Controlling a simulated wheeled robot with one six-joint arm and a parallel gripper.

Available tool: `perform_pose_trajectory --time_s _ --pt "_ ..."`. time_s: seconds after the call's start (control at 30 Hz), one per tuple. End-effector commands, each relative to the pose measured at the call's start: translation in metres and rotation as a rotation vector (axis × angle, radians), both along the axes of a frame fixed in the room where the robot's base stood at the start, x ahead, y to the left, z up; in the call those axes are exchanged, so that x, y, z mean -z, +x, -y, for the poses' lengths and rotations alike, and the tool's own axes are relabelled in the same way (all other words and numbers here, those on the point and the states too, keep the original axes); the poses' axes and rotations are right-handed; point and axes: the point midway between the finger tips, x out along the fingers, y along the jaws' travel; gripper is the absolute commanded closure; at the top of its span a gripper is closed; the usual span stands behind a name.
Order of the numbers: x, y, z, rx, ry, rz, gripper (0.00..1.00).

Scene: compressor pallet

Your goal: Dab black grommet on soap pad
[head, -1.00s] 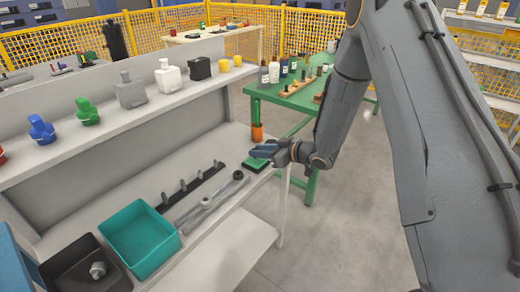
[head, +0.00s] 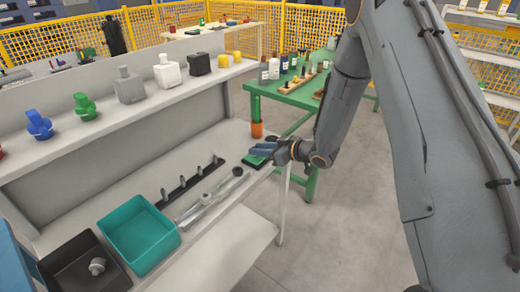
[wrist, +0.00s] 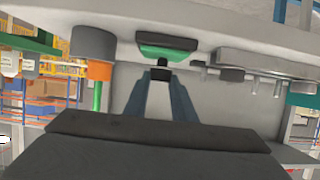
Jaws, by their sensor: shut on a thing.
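The soap pad (head: 254,161) is a green pad in a dark holder on the white bench near its right end. It also shows in the wrist view (wrist: 168,54), just beyond my fingertips. My gripper (head: 262,150) is just above the pad in the head view. In the wrist view my gripper (wrist: 160,79) has its blue-grey fingers shut on the small black grommet (wrist: 160,74). The grommet is at the near edge of the pad; I cannot tell whether they touch. In the head view my fingers hide the grommet.
An orange cup with a green rod (head: 257,130) stands behind the pad. A pegged black rail (head: 175,190) and a grey metal bar (head: 220,190) lie to the left. A teal bin (head: 140,235) and black bin (head: 80,265) stand further left.

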Motion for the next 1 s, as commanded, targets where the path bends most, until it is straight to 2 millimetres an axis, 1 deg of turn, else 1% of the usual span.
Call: perform_pose_trajectory --time_s 0.33,0.47,1.0 --pt "0.001 0.0 0.0 0.0 0.0 0.0 1.0" --pt "-0.004 0.0 0.0 0.0 0.0 0.0 1.0" --pt "-0.042 -0.001 0.0 0.0 -0.001 0.001 1.0"
